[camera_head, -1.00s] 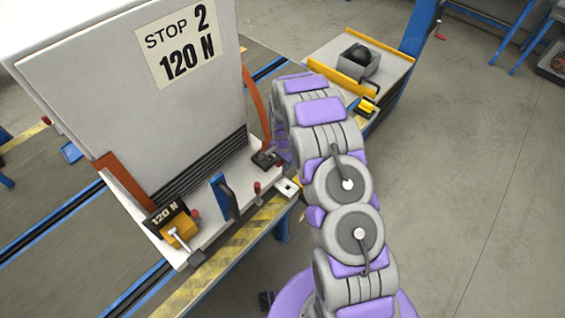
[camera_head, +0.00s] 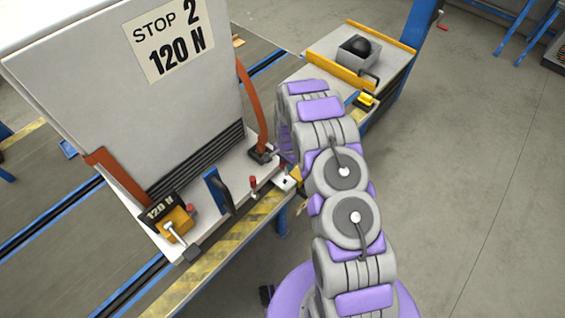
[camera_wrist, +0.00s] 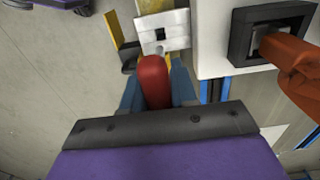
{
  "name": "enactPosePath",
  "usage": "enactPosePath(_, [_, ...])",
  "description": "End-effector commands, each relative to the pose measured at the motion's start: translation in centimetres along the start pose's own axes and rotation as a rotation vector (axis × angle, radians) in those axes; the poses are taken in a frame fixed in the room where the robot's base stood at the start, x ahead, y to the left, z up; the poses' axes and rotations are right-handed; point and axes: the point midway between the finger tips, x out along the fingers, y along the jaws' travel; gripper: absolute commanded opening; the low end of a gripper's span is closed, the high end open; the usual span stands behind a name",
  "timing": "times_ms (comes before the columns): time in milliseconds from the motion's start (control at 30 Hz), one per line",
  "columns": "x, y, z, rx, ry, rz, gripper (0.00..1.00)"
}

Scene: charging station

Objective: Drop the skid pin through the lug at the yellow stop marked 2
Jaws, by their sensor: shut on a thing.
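In the wrist view my gripper (camera_wrist: 156,92) has its blue fingers shut on the red handle of the skid pin (camera_wrist: 155,78). A short grey part shows past the handle's far end. The white lug plate (camera_wrist: 146,31) with a dark square hole lies just beyond it. The pin appears short of the hole in the picture; its height above the plate is unclear. In the head view the lug plate (camera_head: 285,183) sits at the skid's right corner. My arm hides the gripper and pin there. The "STOP 2, 120 N" sign (camera_head: 168,38) is on the white panel.
An orange-red strap (camera_head: 252,108) ends at a dark socket beside the lug; its end (camera_wrist: 290,60) shows in the wrist view. A blue handle (camera_head: 219,190) and yellow clamp (camera_head: 177,223) stand on the skid. A side table (camera_head: 392,60) holds a grey box. Floor at right is open.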

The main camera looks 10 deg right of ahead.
Motion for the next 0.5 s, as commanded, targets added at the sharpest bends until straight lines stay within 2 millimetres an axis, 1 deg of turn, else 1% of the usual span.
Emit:
enactPosePath(333, [-0.01, -0.71, 0.91, -0.002, 0.013, 0.009, 0.0])
enactPosePath(500, [-0.04, -0.46, 0.6, -0.001, 0.009, 0.006, 0.0])
